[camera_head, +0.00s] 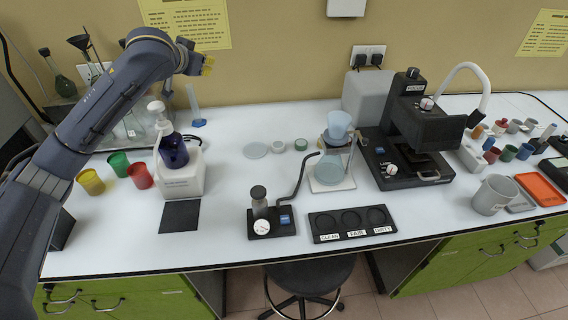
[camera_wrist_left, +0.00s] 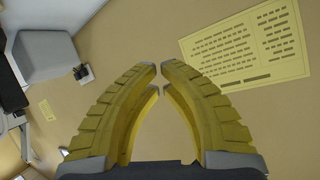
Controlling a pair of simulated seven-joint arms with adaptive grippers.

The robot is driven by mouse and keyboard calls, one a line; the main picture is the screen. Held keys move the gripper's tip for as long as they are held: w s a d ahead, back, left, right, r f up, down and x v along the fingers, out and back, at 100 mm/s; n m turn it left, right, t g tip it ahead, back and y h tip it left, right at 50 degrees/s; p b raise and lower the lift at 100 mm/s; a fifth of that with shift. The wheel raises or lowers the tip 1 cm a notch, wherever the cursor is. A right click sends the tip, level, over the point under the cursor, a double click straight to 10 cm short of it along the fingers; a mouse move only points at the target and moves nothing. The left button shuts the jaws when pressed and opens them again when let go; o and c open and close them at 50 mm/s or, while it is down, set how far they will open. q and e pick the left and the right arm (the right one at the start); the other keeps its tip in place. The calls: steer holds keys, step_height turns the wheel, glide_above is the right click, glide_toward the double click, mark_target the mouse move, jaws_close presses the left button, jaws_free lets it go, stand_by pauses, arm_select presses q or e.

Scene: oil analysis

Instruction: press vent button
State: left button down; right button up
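A small black vacuum unit (camera_head: 271,222) with a round white gauge, a grey cylinder and a blue label stands near the table's front edge, left of centre. A black hose runs from it up to the flask (camera_head: 331,160). I cannot make out which part of it is the vent button. My left gripper (camera_head: 208,64) is high at the back left, near the wall, well away from the unit. In the left wrist view its yellow fingers (camera_wrist_left: 161,68) curve together with their tips almost meeting and nothing between them. My right gripper is not in view.
A white heater holding a dark blue bottle (camera_head: 174,152) stands below my left arm, beside several coloured cups. A black three-well tray (camera_head: 352,238) lies right of the unit. A microscope (camera_head: 410,140) stands behind it. The white table between the heater and unit is mostly clear.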

arm_select(q)
steer(key=s+d+f+m+g+h, duration=0.25)
steer(key=s+d+f, duration=0.35)
steer(key=d, duration=0.4)
steer(key=m+g, duration=0.5)
steer(key=m, duration=0.5)
glide_above(290, 218)
step_height(290, 218, down, 11)
steer(key=shift+f+h, duration=0.15)
steer(key=shift+h, duration=0.2)
steer(key=shift+f, duration=4.35)
steer(key=shift+f, duration=0.95)
steer(key=shift+r, duration=0.95)
